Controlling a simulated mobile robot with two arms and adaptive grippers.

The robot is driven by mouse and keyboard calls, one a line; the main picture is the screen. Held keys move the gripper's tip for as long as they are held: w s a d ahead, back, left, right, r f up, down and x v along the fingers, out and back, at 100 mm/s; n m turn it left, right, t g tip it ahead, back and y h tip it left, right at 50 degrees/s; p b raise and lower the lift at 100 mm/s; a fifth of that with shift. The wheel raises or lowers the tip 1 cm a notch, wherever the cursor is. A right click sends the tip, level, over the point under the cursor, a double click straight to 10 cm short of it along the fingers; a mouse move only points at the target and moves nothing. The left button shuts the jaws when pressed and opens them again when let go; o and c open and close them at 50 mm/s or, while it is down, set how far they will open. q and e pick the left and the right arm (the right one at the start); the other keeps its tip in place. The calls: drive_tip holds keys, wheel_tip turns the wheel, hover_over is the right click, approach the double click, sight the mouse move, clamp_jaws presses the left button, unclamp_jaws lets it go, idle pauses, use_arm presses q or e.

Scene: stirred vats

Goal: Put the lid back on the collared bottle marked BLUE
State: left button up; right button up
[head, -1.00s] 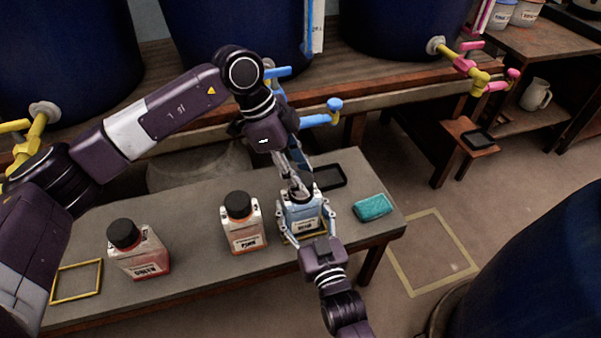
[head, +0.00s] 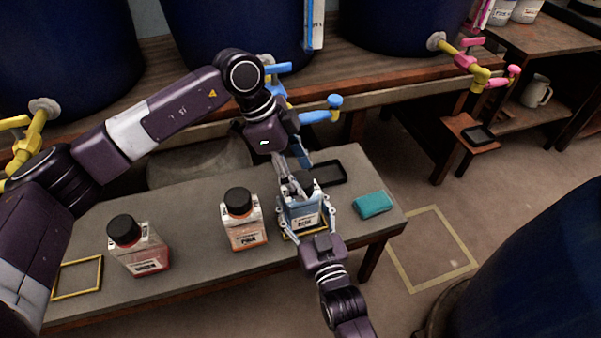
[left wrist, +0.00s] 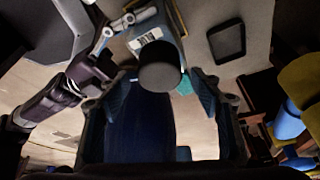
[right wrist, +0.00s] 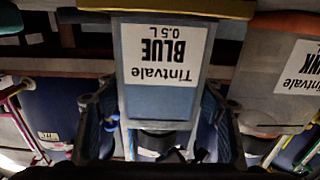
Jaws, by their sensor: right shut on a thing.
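The BLUE bottle (head: 301,216) stands at the yellow frame (head: 290,237) near the table's right end. Its label (right wrist: 164,56) reads "Tintvale BLUE 0.5 L", upside down in the right wrist view. My right gripper (head: 304,217) is shut on the bottle's sides from the front. A round black lid (left wrist: 160,76) shows at the top of the bottle in the left wrist view. My left gripper (left wrist: 161,88) comes down from above, its fingers spread on either side of the lid with gaps visible. I cannot tell whether the lid is seated; the collar is hidden.
A PINK bottle (head: 244,232) and a red bottle (head: 143,256), both black-capped, stand to the left. A black tray (head: 342,173) and a teal sponge (head: 372,204) lie to the right. An empty yellow frame (head: 77,278) lies at far left. Blue taps (head: 320,116) stick out behind.

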use_arm(q)
drive_tip(key=shift+r, duration=0.1)
drive_tip(key=v, duration=1.2)
use_arm(e)
drive_tip(key=o, duration=1.8)
drive_tip(key=shift+c, duration=0.2)
drive_tip(key=v, duration=1.2)
